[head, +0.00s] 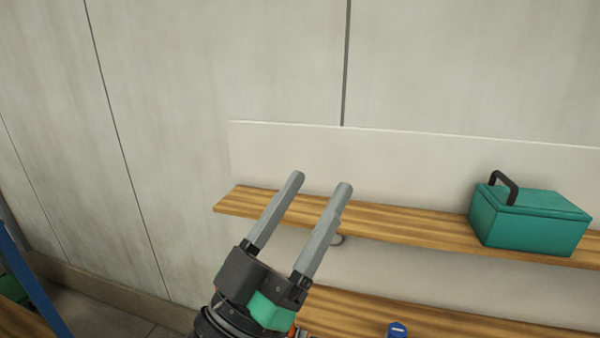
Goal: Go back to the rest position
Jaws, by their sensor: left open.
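My left gripper (320,183) is in the lower middle of the head view, its two grey fingers pointing up and apart. It is open, with nothing between the fingers. The fingers show in front of the upper wooden shelf (405,221) and the pale back panel; whether they touch the shelf cannot be told. My right gripper is not in view.
A teal box with a dark handle (530,220) stands on the upper shelf at the right. A lower wooden shelf (450,328) runs below, with a blue object (397,329) at the bottom edge. A blue post (30,285) stands at the far left.

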